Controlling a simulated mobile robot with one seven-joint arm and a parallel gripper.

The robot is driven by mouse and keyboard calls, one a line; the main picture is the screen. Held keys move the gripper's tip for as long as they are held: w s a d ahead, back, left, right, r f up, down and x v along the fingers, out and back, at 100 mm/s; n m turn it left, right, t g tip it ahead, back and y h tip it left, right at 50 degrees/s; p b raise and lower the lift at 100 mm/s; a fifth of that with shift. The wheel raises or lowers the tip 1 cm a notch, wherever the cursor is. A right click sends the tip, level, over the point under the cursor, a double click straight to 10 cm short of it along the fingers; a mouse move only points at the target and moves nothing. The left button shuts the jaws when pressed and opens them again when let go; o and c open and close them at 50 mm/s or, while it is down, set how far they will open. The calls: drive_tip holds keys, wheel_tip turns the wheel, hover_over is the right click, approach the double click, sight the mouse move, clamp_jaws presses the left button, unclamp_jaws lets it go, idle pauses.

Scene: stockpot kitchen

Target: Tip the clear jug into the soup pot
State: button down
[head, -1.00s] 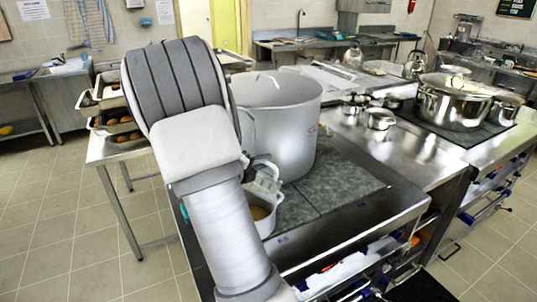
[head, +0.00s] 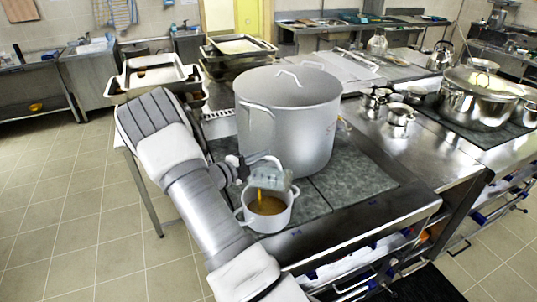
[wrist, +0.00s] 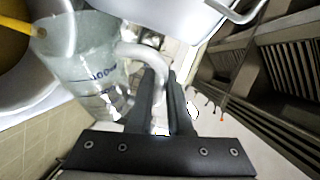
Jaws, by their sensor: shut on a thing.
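The clear jug (head: 270,178) is tipped over the small pale soup pot (head: 265,222), and an orange-yellow stream runs from it into the pot. Orange-brown soup shows inside the pot, below the jug. My gripper (head: 242,168) is left of the jug and shut on its handle. In the wrist view, my gripper (wrist: 162,95) has its fingers around the pale jug handle (wrist: 135,52). The jug's marked wall (wrist: 90,75) is tilted, with the yellow stream at upper left. Part of the soup pot (wrist: 35,105) shows beneath it.
A large lidded stockpot (head: 290,125) stands close behind the soup pot. Trays (head: 150,80) are stacked at the back left. Small steel pans (head: 398,115) and a big lidded pot (head: 478,100) stand to the right. The front counter edge (head: 350,228) is clear.

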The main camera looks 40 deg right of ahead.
drive_tip(key=shift+w+a+n+h+p, duration=0.4)
drive_tip(key=shift+w+n, duration=0.25)
drive_tip(key=shift+w, duration=0.2)
drive_tip(key=shift+w+a+n+h+p, duration=0.25)
drive_tip(key=shift+w+a+n, duration=0.2)
drive_tip(key=shift+w+n, duration=0.3)
drive_tip(key=shift+w, duration=0.1)
idle(1.5)
